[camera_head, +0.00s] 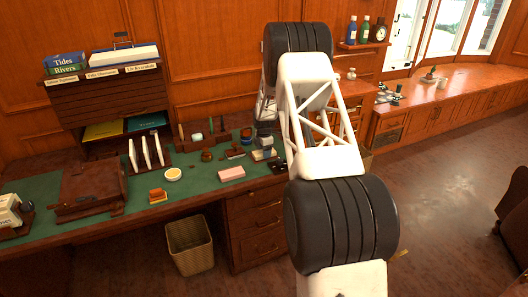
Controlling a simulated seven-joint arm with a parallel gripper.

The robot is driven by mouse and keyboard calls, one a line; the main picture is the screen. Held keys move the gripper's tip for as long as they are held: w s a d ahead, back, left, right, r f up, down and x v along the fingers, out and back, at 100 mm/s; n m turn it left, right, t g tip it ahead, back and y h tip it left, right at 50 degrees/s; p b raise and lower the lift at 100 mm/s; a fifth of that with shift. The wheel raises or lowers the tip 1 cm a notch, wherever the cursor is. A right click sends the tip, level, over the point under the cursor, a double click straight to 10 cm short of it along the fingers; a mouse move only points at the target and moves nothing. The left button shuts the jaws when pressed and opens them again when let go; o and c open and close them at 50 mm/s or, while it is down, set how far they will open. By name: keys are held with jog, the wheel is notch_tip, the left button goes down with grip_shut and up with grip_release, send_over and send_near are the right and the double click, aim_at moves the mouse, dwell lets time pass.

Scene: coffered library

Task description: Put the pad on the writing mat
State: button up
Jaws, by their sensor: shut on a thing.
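My gripper (265,143) is at the right part of the desk, partly behind my white and black arm. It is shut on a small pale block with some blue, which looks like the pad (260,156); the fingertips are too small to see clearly. The pad is low over the desk or touching it; I cannot tell which.
A brown leather case (92,187) lies at the left. A round pale tin (173,174), a small orange-brown item (157,196) and a rack of white cards (147,151) stand nearby. A waste basket (190,246) is below the front edge. Green surface is bare between the tin and the pinkish block.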

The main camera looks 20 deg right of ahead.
jog(key=shift+f, duration=0.1)
jog(key=o, duration=1)
jog(key=shift+c, duration=0.2)
notch_tip(320, 180, up, 12)
jog(key=shift+r, duration=0.2)
dwell(0.6)
